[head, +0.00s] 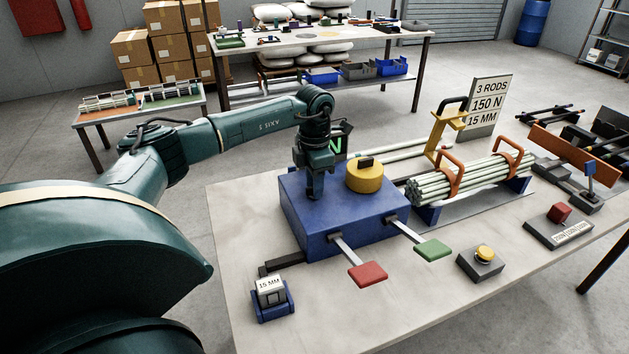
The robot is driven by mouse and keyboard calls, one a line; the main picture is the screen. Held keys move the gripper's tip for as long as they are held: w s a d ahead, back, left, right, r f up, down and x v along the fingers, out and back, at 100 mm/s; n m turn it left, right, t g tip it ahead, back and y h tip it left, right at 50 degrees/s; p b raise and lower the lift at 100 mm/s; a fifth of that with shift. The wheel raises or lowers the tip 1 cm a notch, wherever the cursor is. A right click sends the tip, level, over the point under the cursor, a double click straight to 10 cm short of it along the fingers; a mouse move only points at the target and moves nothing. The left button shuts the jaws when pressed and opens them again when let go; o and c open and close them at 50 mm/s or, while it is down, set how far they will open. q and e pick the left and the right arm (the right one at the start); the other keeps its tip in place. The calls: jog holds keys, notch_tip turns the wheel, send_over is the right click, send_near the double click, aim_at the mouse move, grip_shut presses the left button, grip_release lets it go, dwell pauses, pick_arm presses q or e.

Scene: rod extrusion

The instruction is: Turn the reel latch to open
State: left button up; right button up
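A blue box (300,222) stands on the table. A round yellow drum (364,179) with a small black piece on top (366,162) sits on the right of its top face. I cannot tell for sure which part is the reel latch. My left gripper (315,195) points down at the top of the blue box, to the left of the yellow drum and apart from it. Its fingertips are at or just above the blue surface. Whether its fingers are open or shut does not show. My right gripper is out of view.
A red paddle (368,274) and a green paddle (433,250) stick out from the box's front. A 15 MM block in a blue holder (272,300), a yellow button (485,253) and a bundle of pale rods (470,180) with orange clamps share the table (420,310).

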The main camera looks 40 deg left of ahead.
pick_arm(q)
grip_shut()
jog(key=shift+m, duration=0.4)
jog(key=m, duration=0.3)
jog(key=shift+m, duration=0.3)
jog(key=m, duration=0.4)
jog(key=shift+m+b, duration=0.3)
jog(key=m, duration=0.4)
jog(key=shift+m+b, duration=0.35)
jog(key=shift+m, duration=2.15)
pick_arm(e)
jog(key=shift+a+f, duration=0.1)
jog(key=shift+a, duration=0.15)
